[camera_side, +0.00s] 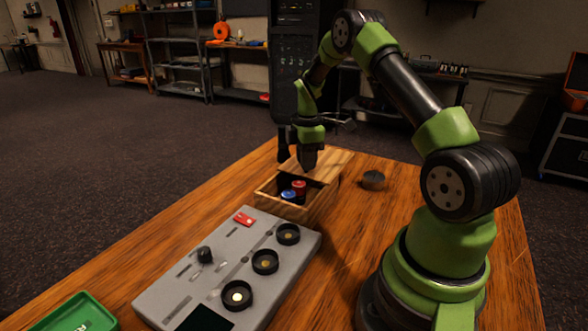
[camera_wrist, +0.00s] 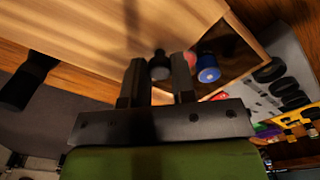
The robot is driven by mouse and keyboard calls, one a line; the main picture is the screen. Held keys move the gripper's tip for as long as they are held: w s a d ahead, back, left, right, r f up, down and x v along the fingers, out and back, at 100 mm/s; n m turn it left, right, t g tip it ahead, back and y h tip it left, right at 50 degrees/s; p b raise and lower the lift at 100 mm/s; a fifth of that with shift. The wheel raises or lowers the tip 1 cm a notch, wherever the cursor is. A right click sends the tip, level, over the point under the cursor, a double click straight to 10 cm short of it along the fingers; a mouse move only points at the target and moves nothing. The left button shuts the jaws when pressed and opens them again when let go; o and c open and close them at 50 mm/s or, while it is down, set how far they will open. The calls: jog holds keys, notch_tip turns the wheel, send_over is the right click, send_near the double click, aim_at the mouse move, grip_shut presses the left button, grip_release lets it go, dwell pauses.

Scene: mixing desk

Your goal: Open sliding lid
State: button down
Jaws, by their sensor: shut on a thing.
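A wooden box (camera_side: 272,201) stands near the far edge of the table, and its pale wooden lid (camera_side: 332,163) is slid partly back, away from the mixing panel. The open part shows a red-topped piece (camera_side: 299,186) and a blue-topped piece (camera_side: 289,195) inside. The blue one also shows in the wrist view (camera_wrist: 207,70). My gripper (camera_side: 308,165) is over the lid. In the wrist view my two fingers (camera_wrist: 157,80) are shut on a dark round knob (camera_wrist: 160,64) on the lid. The rest of the box interior is hidden under the lid.
A grey mixing panel (camera_side: 180,280) with several dark round sockets lies in front of the box. A small dark round piece (camera_side: 373,180) sits right of the box. A green tray (camera_side: 76,312) is at the front left. The far table edge is close behind the box.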

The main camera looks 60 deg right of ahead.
jog(key=shift+d, duration=0.65)
jog(key=c, duration=0.9)
grip_release()
jog(key=shift+c, duration=0.2)
notch_tip(320, 180, up, 10)
jog(key=shift+a, duration=0.1)
